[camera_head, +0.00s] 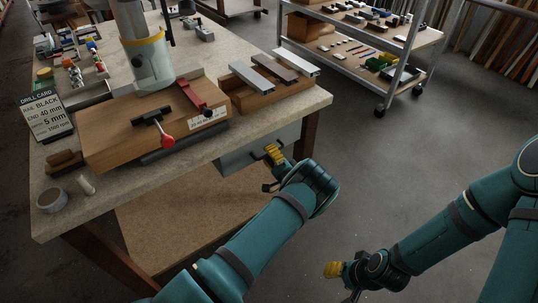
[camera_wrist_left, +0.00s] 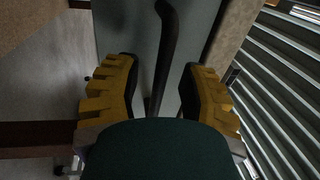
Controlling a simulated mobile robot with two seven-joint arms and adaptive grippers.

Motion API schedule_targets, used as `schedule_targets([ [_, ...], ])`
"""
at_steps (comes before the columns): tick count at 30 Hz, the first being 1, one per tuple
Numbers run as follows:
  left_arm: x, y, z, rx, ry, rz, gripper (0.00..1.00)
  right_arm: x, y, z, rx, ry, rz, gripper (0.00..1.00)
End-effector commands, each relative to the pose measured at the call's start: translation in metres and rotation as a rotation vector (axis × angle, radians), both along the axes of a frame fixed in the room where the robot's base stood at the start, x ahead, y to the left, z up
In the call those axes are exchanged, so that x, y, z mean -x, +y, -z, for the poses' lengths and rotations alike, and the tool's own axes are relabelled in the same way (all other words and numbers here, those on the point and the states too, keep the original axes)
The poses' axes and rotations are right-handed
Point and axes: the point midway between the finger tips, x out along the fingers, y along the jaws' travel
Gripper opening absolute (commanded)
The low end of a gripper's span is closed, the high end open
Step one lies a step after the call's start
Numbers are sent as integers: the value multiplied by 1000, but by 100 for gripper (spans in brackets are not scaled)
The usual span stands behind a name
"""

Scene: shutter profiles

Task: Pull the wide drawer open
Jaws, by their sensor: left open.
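The grey wide drawer (camera_head: 236,161) hangs under the front edge of the workbench, with its front largely flush below the top. In the left wrist view the drawer front (camera_wrist_left: 140,30) fills the middle. A black bar handle (camera_wrist_left: 166,45) runs across it and passes between the yellow fingers. My left gripper (camera_head: 272,156) is at the drawer front. Its fingers (camera_wrist_left: 160,92) are open, one on each side of the handle, with gaps showing between. My right gripper (camera_head: 338,272) hangs low over the floor, away from the bench; its finger gap is not clear.
The workbench top (camera_head: 215,140) carries a wooden drilling jig (camera_head: 105,145) with a red-knobbed clamp, a block of metal profiles (camera_head: 255,98), a drill card (camera_head: 46,118) and a tape roll (camera_head: 52,200). A wheeled shelf (camera_head: 345,65) stands behind. The floor before the drawer is clear.

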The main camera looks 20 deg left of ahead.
Motion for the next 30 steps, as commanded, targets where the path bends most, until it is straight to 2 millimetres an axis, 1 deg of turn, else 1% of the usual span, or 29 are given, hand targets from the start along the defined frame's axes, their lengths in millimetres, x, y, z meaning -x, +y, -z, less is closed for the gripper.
schedule_targets([
  [8,-1,1,0,0,0,0,41,0,0,0,0,0,0,47],
  [9,-1,1,0,0,0,0,34,0,0,0,0,0,0,47],
  [11,-1,1,0,0,0,0,12,0,0,0,0,0,0,47],
  [12,-1,1,0,0,0,0,0,0,0,0,0,0,0,47],
  [19,0,1,0,0,0,0,0,0,0,0,0,0,0,47],
  [23,2,-3,0,0,0,0,0,0,0,-1,0,0,0,47],
  [26,8,-11,-1,-1,0,1,0,0,0,-2,0,0,0,47],
  [30,21,-28,-1,-2,2,4,0,1,0,-4,0,1,0,47],
])
